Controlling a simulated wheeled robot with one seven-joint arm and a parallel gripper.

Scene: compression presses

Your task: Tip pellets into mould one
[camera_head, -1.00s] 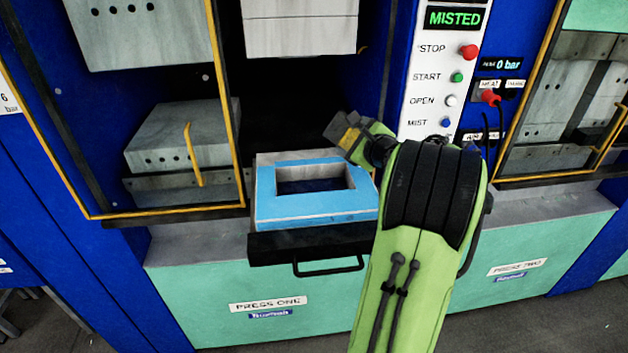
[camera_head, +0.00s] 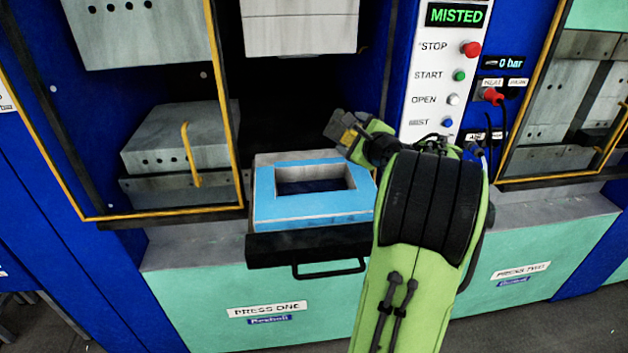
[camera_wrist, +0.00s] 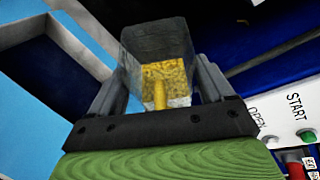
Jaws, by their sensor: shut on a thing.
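The mould of press one is a blue frame (camera_head: 262,208) with a rectangular dark cavity (camera_head: 310,182), on a pulled-out black drawer with a handle. A corner of the blue frame shows at the left of the wrist view (camera_wrist: 25,75). My gripper (camera_head: 347,130) is above the mould's back right corner. It is shut on a grey, see-through cup (camera_wrist: 158,42) with yellow pellets (camera_wrist: 163,80) inside. The pellets lie in the cup in the wrist view. In the head view the cup (camera_head: 336,124) looks tilted towards the upper left. I cannot see pellets in the cavity.
The control panel (camera_head: 435,95) with its buttons is close to the right of my gripper, and its display reads MISTED. A yellow-edged guard door (camera_head: 225,100) stands open at left. Grey press blocks (camera_head: 300,25) hang above.

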